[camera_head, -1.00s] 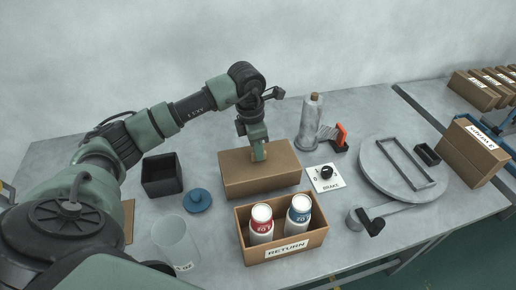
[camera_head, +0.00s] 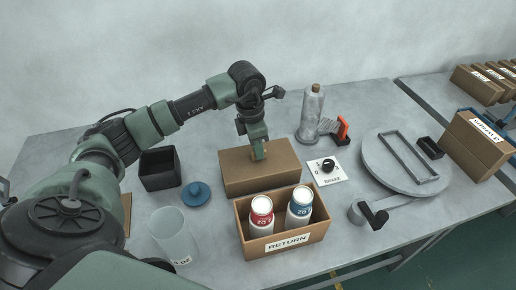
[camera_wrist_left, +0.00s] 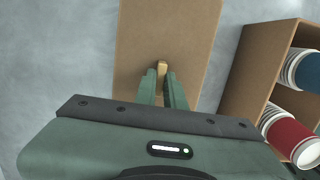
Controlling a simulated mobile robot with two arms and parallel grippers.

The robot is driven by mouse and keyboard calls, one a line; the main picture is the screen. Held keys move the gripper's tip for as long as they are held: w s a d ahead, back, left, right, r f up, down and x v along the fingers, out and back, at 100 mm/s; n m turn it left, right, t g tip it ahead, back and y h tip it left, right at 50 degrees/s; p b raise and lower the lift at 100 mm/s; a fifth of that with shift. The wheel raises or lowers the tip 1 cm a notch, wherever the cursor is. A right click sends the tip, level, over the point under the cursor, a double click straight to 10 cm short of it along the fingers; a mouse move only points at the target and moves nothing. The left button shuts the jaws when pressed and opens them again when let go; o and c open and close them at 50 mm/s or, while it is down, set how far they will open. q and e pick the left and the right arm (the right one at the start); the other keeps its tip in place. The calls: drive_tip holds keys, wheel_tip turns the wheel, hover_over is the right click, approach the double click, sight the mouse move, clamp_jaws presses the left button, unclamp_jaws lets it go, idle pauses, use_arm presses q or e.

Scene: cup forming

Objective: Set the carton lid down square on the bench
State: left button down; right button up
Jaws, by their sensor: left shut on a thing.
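The carton lid (camera_head: 285,176) is a brown, box-like rectangle behind the RETURN carton in the head view. It fills the upper middle of the left wrist view (camera_wrist_left: 140,30). My left gripper (camera_head: 258,152) points down over the middle of the lid. Its fingers (camera_wrist_left: 163,78) are shut on the small tan grip on the lid's top. The lid looks level, at or very near the bench (camera_head: 358,103); any gap under it is hidden. My right gripper is not in view.
The RETURN carton (camera_head: 288,240) holds a red and a blue labelled cup stack close in front of the lid. A black bin (camera_head: 160,170) and blue knobbed disc (camera_head: 196,194) stand left.

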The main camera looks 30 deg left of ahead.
use_arm(q)
drive_tip(key=c, duration=1.4)
unclamp_jaws()
drive_tip(key=r, duration=0.2)
drive_tip(key=r+b, duration=0.1)
drive_tip(key=r, duration=0.4)
drive_tip(key=shift+s+a+r, duration=0.3)
drive_tip(key=shift+s+r, duration=0.05)
